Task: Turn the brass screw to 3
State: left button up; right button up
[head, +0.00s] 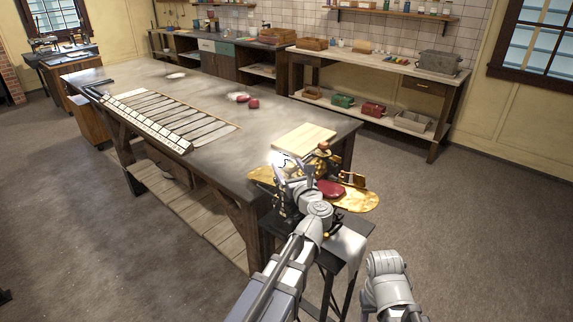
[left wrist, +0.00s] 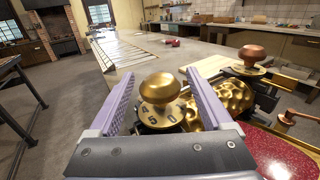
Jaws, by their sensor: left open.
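In the head view my left gripper (head: 284,165) is over the brass machine (head: 357,200) at the table corner and hides the screw. My right arm shows at the lower right of the head view, but its gripper is not seen.
A copper-coloured knob (left wrist: 252,56) and a dark red part (left wrist: 280,150) are to the right of my left gripper. The long workbench (head: 225,160) extends behind, with a pale board (head: 304,138) on it. Open floor is at the right.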

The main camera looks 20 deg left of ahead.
aim_at(292, 173)
pick_arm(q)
jog(key=v, duration=0.5)
jog(key=shift+s+d, duration=0.2)
jog(key=shift+s, duration=0.1)
jog(key=shift+d, duration=0.1)
